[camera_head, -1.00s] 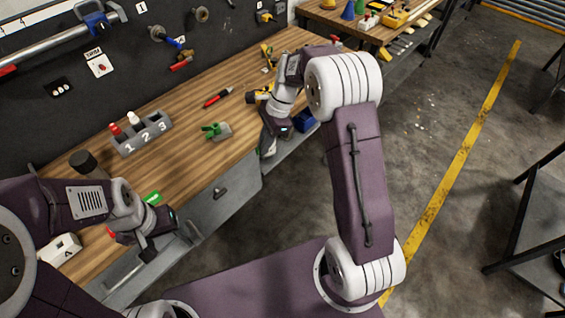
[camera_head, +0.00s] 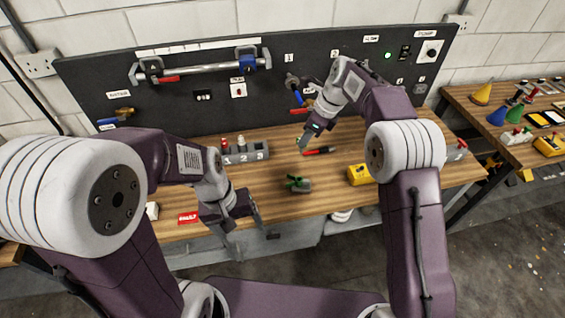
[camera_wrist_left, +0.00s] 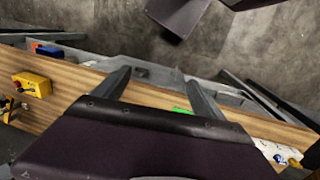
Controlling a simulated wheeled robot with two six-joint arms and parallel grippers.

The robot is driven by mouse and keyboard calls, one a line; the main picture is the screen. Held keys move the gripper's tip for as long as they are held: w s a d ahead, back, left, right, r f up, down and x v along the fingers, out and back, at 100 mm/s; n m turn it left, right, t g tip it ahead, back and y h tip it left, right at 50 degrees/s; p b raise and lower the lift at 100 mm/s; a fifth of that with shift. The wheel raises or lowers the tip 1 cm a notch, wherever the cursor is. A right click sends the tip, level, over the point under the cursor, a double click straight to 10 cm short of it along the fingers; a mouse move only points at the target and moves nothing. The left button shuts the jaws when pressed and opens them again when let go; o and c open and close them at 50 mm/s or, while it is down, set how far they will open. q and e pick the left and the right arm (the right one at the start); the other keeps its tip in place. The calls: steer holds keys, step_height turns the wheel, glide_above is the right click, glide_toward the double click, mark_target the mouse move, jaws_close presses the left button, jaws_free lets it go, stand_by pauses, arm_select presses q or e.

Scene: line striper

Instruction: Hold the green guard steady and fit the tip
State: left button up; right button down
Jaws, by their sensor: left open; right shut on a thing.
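A green part on a grey block (camera_head: 304,186) stands near the middle of the bench; I cannot tell if it is the green guard. A second green thing (camera_wrist_left: 182,110) shows beyond my left fingers in the left wrist view. My left gripper (camera_head: 246,228) is open and empty at the bench's front edge, fingers pointing down, left of the grey block. My right gripper (camera_head: 304,139) is above the back of the bench, near a red pen (camera_head: 319,151). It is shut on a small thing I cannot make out. I cannot identify the tip.
A grey holder (camera_head: 246,154) numbered 1 2 3 holds red-topped and white-topped bottles at the back. A yellow box (camera_head: 360,175) stands right of the grey block, a red label (camera_head: 188,218) lies front left. A dark tool board (camera_head: 200,108) rises behind the bench.

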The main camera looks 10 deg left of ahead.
arm_select(q)
steer(key=w+d+r+n+h, duration=0.2)
steer(key=w+d+n+h, duration=0.4)
steer(key=w+d+n, duration=0.3)
steer(key=w+f+n+t+h, duration=0.1)
steer(key=w+n+t+h, duration=0.2)
steer(key=w, duration=0.7)
steer(key=w+a+f+n+t+h, duration=0.1)
steer(key=w+a+f+n+h, duration=0.1)
steer(key=w+a+f+n, duration=0.25)
steer(key=n, duration=0.2)
glide_toward(295, 184)
steer(key=shift+s+a+r+t, duration=0.15)
steer(key=shift+a+t, duration=0.15)
steer(key=shift+a, duration=0.25)
steer(key=shift+s+a, duration=0.1)
steer(key=shift+a, duration=0.15)
steer(key=x, duration=1.2)
steer(key=shift+f, duration=0.2)
